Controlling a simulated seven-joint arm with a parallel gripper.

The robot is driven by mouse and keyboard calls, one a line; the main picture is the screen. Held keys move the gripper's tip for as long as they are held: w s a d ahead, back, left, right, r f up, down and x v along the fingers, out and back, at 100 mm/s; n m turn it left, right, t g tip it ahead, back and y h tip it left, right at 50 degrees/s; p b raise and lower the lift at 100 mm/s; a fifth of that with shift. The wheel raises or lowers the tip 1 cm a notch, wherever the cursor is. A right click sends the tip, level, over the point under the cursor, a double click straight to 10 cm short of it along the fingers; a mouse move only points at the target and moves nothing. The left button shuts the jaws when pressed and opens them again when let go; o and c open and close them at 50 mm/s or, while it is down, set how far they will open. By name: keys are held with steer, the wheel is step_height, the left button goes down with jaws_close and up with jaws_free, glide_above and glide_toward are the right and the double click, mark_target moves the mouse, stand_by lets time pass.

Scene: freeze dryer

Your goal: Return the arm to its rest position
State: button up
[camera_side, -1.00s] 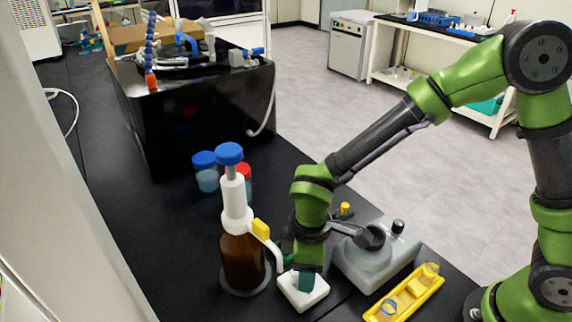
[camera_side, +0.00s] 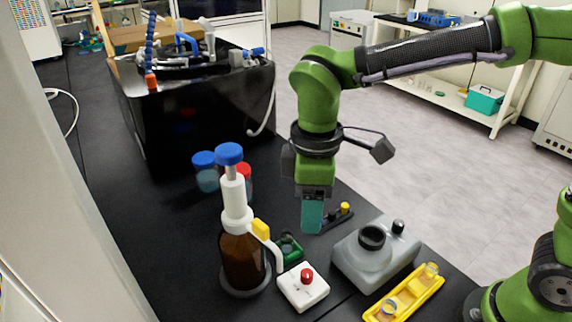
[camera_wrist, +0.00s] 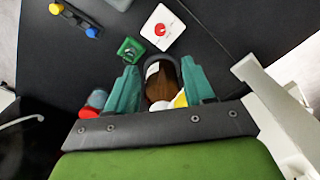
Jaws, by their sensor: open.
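My gripper (camera_side: 312,228) hangs above the bench, pointing down, with its teal fingers clear of everything below. In the wrist view my gripper (camera_wrist: 162,88) has its two fingers spread wide apart with nothing held between them. The brown dispenser bottle (camera_side: 243,258) with a blue cap stands upright left of my gripper in the side view. It shows behind and between the fingers in the wrist view (camera_wrist: 163,84). A white block with a red knob (camera_side: 303,288) lies below my gripper, beside a small green holder (camera_side: 289,247).
A grey container with a black opening (camera_side: 377,256) and a yellow tray (camera_side: 405,295) stand front right. Blue- and red-capped jars (camera_side: 207,178) stand behind the bottle. A black freeze dryer unit (camera_side: 205,120) stands at the back. A dark piece with a yellow knob (camera_side: 340,215) lies near the bench edge.

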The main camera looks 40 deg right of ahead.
stand_by(0.3)
steer(key=s+d+r+m+t+y, duration=0.1)
steer(key=s+d+r+m+t, duration=0.1)
steer(key=d+m, duration=0.5)
steer(key=s+d+r+m+t+y, duration=0.1)
steer(key=s+d+m+t, duration=0.4)
steer(key=d, duration=0.6)
steer(key=shift+d+r+m, duration=0.35)
steer(key=shift+d+m, duration=0.05)
steer(key=shift+m, duration=0.6)
